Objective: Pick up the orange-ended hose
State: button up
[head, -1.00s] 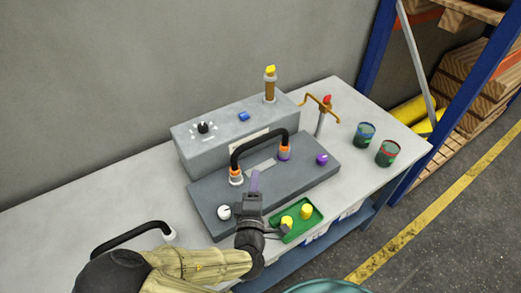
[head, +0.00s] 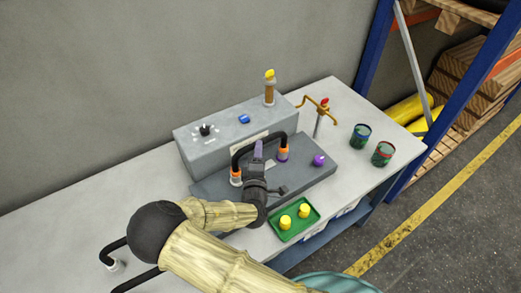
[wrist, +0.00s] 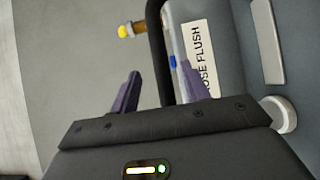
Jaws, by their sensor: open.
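The orange-ended hose (head: 262,139) is a black arch standing on the dark grey box (head: 215,190). Its left orange end (head: 236,170) meets a white fitting, and its right orange end (head: 283,147) meets a purple fitting. My gripper (head: 258,150) is at the middle of the arch, in front of or over it. In the wrist view my gripper (wrist: 158,88) has its two purple fingers apart, and the black hose (wrist: 157,50) runs between them in the picture. I cannot tell whether the fingers touch it. The hose's ends are not clear in the wrist view.
A light grey box (head: 222,135) with a knob and blue button stands behind. A brass valve (head: 318,110) and two dark cups (head: 361,136) are right. A green tray (head: 313,216) with yellow pieces is in front. Another black hose (head: 107,250) lies at lower left.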

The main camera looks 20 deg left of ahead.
jog(key=shift+a, duration=0.1)
jog(key=p+x, duration=0.3)
jog(key=x, duration=0.1)
jog(key=shift+w, duration=0.45)
jog(key=shift+w+f, duration=0.1)
jog(key=shift+w, duration=0.1)
grip_shut()
